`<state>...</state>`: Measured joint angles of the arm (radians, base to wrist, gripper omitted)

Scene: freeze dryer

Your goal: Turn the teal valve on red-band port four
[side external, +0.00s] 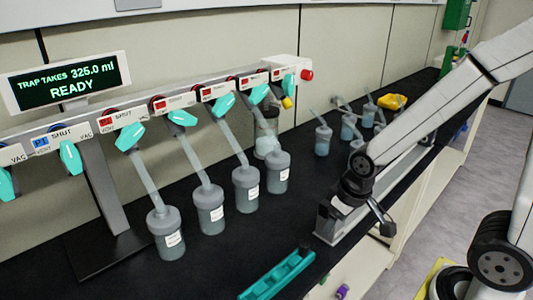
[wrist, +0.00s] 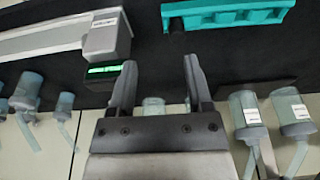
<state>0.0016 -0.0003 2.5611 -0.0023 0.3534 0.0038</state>
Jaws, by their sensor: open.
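A white manifold rail (side external: 22,143) carries a row of teal valve handles in the side view. Ports to the right of the blue-labelled one have red bands; the port numbers are too small to read, so I cannot tell which is four. Teal handles there include a left one (side external: 130,137), a middle one (side external: 223,104) and a right one (side external: 259,93). Several handles hang at different tilts. My gripper (side external: 378,212) is over the right part of the bench, apart from the valves. In the wrist view my gripper (wrist: 158,72) is open and empty.
Grey flasks (side external: 246,188) hang below the rail on slanted tubes. A display (side external: 66,81) reads READY. A teal rack (side external: 277,275) lies at the bench's front edge. More flasks (side external: 323,141) and a yellow item (side external: 392,102) are farther back. The black bench between flasks and rack is clear.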

